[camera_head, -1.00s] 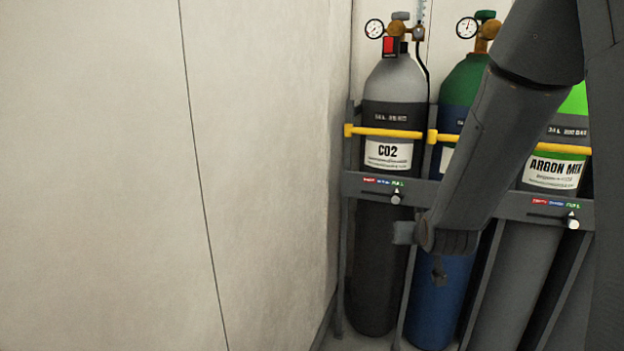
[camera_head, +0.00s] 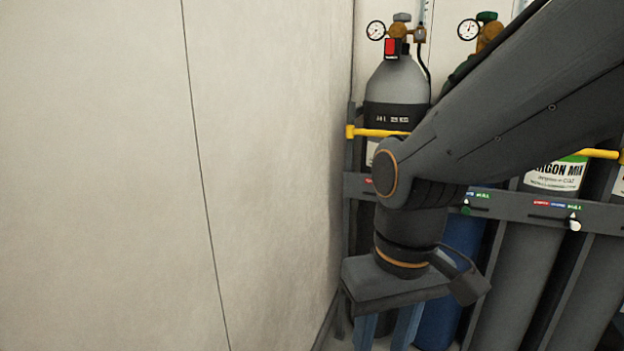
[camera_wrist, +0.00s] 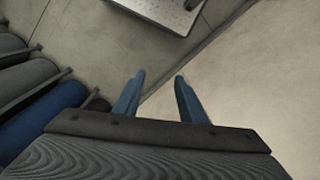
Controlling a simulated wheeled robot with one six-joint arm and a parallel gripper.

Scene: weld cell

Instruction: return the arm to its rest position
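My arm reaches in from the right in the head view, and its wrist is bent downward in front of the gas cylinders. My gripper (camera_head: 385,330) points down near the bottom edge, with its blue fingers partly cut off by the frame. In the wrist view my gripper (camera_wrist: 160,76) has its two fingers apart with nothing between them. It is open and empty above the floor. My arm hides much of the CO2 cylinder (camera_head: 396,80) and most of the cylinder beside it.
A rack rail (camera_head: 520,208) and yellow bars (camera_head: 375,132) hold the cylinders. The argon mix cylinder (camera_head: 555,178) stands at right. A pale wall (camera_head: 270,170) lies left of the rack. In the wrist view, cylinders (camera_wrist: 35,78) lie left and a light perforated plate (camera_wrist: 165,10) shows at top.

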